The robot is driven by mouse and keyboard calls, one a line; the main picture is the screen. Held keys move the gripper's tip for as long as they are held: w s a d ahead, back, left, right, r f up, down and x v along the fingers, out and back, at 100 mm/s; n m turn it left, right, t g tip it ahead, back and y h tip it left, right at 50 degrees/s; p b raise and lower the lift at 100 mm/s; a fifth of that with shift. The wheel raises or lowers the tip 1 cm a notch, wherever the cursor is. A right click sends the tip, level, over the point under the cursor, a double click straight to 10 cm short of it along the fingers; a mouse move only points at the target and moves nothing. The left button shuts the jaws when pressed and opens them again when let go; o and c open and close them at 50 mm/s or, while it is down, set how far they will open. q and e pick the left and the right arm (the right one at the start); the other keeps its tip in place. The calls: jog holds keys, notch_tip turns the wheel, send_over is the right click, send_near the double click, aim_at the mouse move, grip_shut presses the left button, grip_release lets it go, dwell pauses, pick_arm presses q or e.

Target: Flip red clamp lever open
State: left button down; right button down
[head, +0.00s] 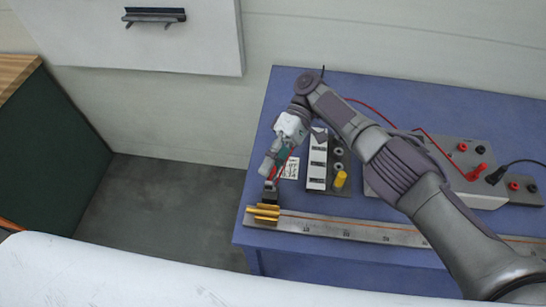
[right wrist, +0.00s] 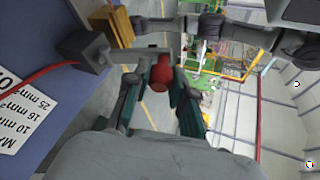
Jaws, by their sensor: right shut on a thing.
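My right gripper (head: 268,176) reaches down to the left end of a long metal rule (head: 345,228) on the blue table. In the right wrist view its two dark fingers stand on either side of a red lever knob (right wrist: 160,76), and it is shut on it. A grey metal clamp block (right wrist: 84,50) with a bar is just beyond the fingers. In the head view brass-coloured pieces (head: 264,212) lie at the rule's end, below the gripper. The red lever is hardly visible there. My left gripper is in neither view.
On the blue table (head: 290,88) a white slotted block (head: 317,160), a yellow cylinder (head: 340,180) and a grey terminal box (head: 450,160) with red and black plugs stand right of the gripper. A red wire (right wrist: 45,74) and a printed label (right wrist: 22,112) lie close by.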

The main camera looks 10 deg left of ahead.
jog(key=shift+w, duration=0.1)
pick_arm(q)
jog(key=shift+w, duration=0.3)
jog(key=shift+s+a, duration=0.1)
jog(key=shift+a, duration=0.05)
pick_arm(e)
jog(key=c, duration=1)
grip_release()
jog(key=shift+w, duration=0.1)
notch_tip(320, 180, up, 10)
jog(key=shift+f, duration=0.1)
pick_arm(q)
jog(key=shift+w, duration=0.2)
pick_arm(e)
jog(key=shift+g, duration=0.3)
